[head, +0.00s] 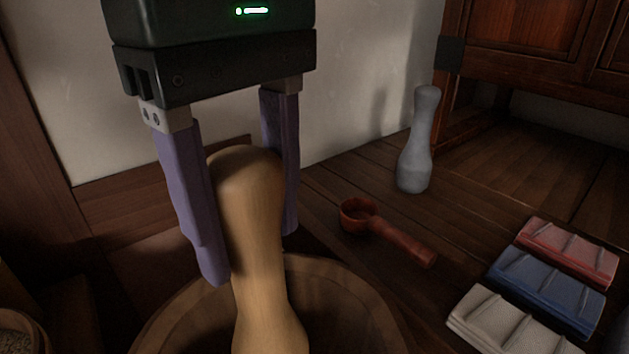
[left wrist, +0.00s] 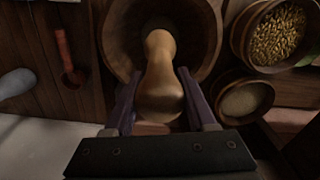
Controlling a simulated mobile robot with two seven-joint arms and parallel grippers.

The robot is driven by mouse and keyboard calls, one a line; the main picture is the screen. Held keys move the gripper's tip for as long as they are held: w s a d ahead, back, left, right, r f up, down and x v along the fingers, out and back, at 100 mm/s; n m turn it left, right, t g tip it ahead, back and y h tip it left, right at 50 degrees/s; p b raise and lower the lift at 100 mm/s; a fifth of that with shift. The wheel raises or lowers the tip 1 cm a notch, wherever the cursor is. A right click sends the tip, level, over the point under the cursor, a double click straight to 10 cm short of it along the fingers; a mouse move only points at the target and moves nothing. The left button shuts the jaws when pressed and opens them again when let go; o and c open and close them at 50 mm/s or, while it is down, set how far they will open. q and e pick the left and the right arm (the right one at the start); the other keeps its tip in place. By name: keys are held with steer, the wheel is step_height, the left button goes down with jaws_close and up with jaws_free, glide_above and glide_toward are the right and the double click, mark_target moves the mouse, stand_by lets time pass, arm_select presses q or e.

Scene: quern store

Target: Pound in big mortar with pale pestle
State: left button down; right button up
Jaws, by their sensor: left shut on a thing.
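The pale pestle (head: 256,250) is light tan wood and stands roughly upright. My left gripper (head: 252,255) is shut on its upper part, with a purple finger on each side. The big mortar (head: 355,300) is a wide wooden bowl under the pestle. In the left wrist view, the pestle (left wrist: 160,65) reaches into the mortar (left wrist: 203,30), and my left gripper (left wrist: 158,88) holds its near end. The pestle's foot is cut off in the head view, and I cannot tell whether it touches the mortar's floor. My right gripper is not in view.
A grey pestle (head: 420,140) stands near the wall. A red-brown scoop (head: 390,232) lies right of the mortar. Folded red (head: 570,250), blue (head: 545,290) and white (head: 505,325) cloths lie at right. Bowls of grain (left wrist: 275,35) and pale meal (left wrist: 243,99) stand beside the mortar.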

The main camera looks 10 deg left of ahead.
arm_select(q)
steer(key=shift+r, duration=0.1)
step_height(320, 180, up, 9)
steer(key=p, duration=0.5)
steer(key=shift+r+p, duration=0.15)
steer(key=shift+p, duration=0.25)
